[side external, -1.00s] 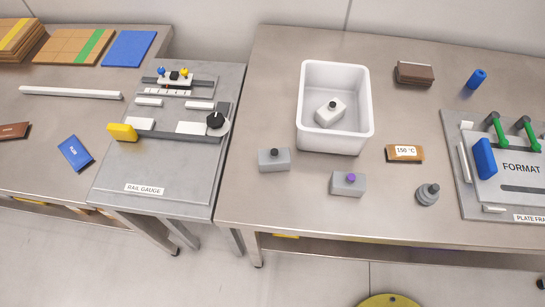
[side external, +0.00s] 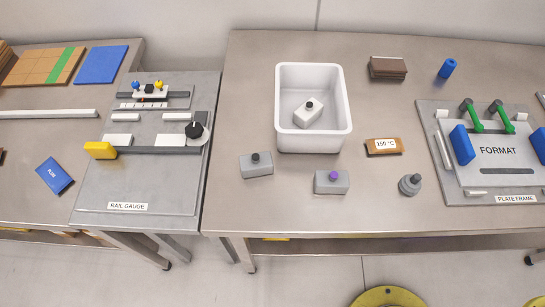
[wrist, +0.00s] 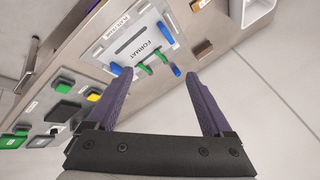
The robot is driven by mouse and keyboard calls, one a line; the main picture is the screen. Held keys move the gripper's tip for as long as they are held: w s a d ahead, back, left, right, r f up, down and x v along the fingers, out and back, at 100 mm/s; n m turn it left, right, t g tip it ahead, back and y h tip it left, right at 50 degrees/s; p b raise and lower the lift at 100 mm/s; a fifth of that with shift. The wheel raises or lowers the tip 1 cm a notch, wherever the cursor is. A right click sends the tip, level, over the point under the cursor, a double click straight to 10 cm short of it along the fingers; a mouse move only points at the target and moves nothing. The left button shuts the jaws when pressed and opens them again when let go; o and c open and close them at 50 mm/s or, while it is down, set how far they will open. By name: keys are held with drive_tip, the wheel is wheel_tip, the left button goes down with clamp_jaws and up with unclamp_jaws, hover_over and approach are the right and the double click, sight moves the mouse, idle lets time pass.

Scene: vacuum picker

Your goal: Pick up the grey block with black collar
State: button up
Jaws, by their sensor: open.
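A grey block with a black collar (side external: 257,166) stands on the table at the front left of the white bin. A paler block with a black top (side external: 308,115) lies inside the white bin (side external: 313,143).
The plate frame (side external: 481,199), with green handles, stands at the right. A round grey weight (side external: 410,185), a brown 150 °C block (side external: 383,147), a dark brown block (side external: 388,68) and a blue cylinder (side external: 447,68) are on the table. The rail gauge (side external: 153,190) is at left.

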drive_tip(key=w+a+r+m+g+y, duration=0.1)
drive_tip(key=w+a+r+m, duration=0.2)
drive_tip(key=w+a, duration=0.35)
drive_tip(key=w+a+r+m+y, duration=0.2)
drive_tip(key=w+a+r+m, duration=0.25)
drive_tip(key=w, duration=0.35)
drive_tip(key=w+a+f+m+g+y, duration=0.1)
drive_tip(key=w+a+f, duration=0.25)
drive_tip(key=a, duration=0.45)
drive_tip(key=w+a+f+m+g, duration=0.1)
drive_tip(key=w+a+f, duration=0.1)
drive_tip(key=w+a, duration=0.45)
drive_tip(key=n+g, duration=0.2)
drive_tip(key=g, duration=0.3)
hover_over(258, 158)
drive_tip(key=w+d, duration=0.1)
drive_tip(key=d, duration=0.4)
wheel_tip(258, 158, down, 20)
drive_tip(key=shift+h, duration=0.3)
drive_tip(key=x, duration=0.7)
drive_tip(key=shift+w+a, duration=0.15)
drive_tip(key=shift+a, duration=0.05)
drive_tip(key=shift+x, duration=3.2)
drive_tip(key=shift+w, duration=0.15)
